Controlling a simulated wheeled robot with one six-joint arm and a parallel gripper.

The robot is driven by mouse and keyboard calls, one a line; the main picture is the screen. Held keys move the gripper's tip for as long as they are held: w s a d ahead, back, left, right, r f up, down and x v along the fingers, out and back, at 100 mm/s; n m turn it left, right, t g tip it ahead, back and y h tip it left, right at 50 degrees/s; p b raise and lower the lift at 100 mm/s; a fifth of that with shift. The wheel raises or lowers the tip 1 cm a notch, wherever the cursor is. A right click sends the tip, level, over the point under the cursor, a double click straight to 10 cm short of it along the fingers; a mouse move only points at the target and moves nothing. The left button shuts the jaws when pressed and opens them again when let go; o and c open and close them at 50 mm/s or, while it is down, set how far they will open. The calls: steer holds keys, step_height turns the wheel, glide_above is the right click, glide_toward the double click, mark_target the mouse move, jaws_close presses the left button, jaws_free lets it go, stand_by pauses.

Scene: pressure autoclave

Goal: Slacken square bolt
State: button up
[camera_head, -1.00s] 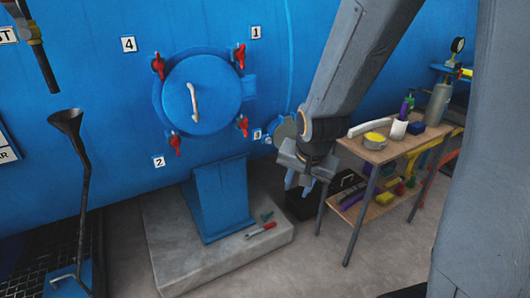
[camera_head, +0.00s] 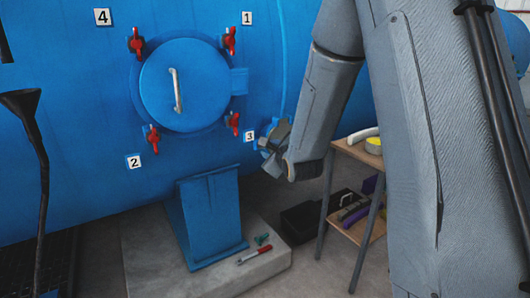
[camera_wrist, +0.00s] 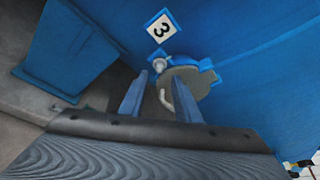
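A small silver bolt (camera_wrist: 160,64) sits on the blue tank wall just below the "3" label (camera_wrist: 160,27) in the wrist view; I cannot make out if its head is square. It is at the upper edge of a small round grey cover (camera_wrist: 193,82) with a pale curved handle. My gripper (camera_wrist: 159,82) is open, its two blue fingers pointing toward the bolt and cover with nothing between them. In the head view my gripper (camera_head: 272,147) is in front of the small cover and hides most of it, and the bolt cannot be made out.
A large round blue hatch (camera_head: 184,86) with several red clamps is left of my gripper. Below it a blue support (camera_head: 207,220) stands on a concrete slab (camera_head: 165,275) with a red tool (camera_head: 255,256). A wooden-topped table (camera_head: 345,152) stands to the right, partly hidden by my arm.

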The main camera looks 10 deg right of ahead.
steer(key=x, duration=0.7)
jaws_close()
steer(key=shift+b, duration=0.3)
